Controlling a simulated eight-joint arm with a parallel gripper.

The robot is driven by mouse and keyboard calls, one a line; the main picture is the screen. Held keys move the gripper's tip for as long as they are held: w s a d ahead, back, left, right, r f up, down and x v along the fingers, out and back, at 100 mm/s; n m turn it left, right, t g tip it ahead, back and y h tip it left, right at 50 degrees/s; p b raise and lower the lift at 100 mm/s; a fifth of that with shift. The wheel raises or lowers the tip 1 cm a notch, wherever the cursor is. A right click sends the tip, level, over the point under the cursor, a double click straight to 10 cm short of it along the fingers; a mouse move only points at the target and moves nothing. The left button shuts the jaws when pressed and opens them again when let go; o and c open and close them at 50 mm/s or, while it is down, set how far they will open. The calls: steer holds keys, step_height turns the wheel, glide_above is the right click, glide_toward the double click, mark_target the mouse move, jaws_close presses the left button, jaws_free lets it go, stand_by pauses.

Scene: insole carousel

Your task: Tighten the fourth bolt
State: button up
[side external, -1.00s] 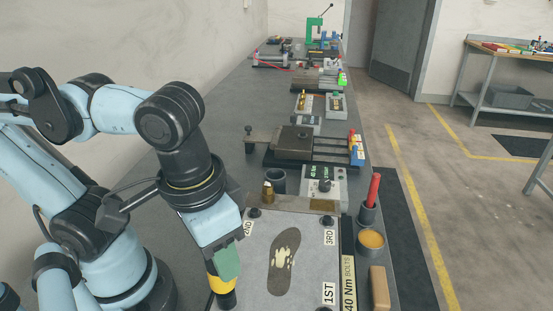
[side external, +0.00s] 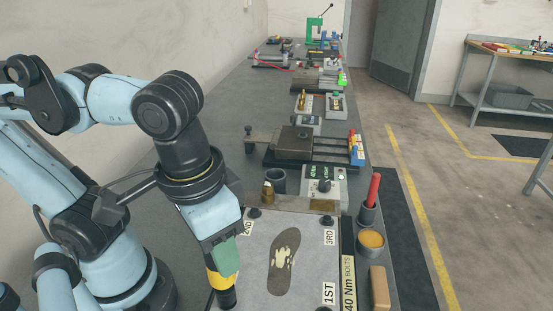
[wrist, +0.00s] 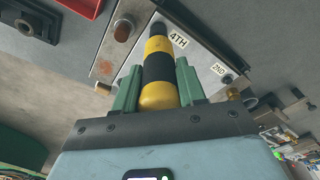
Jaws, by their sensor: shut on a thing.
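My gripper (side external: 222,258) has green fingers and is shut on a yellow-and-black driver tool (side external: 219,281). The driver also shows in the wrist view (wrist: 157,70), between the green fingers. Its black nose (side external: 227,299) points down at the near left corner of the grey plate (side external: 260,293). In the wrist view the nose is beside the 4TH label (wrist: 179,40). The fourth bolt is hidden by the nose; I cannot tell whether they touch. The dark second bolt (side external: 254,212) and third bolt (side external: 326,221) stand at the far corners, near their labels.
An insole shape (side external: 284,262) lies mid-plate. A controller box (side external: 322,184) with a lit display and a dark cup (side external: 275,181) stand behind the plate. A red-handled tool (side external: 374,188), an amber-filled cup (side external: 371,241) and a tan block (side external: 379,287) line the right side.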

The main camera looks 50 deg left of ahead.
steer(key=shift+r, duration=2.3)
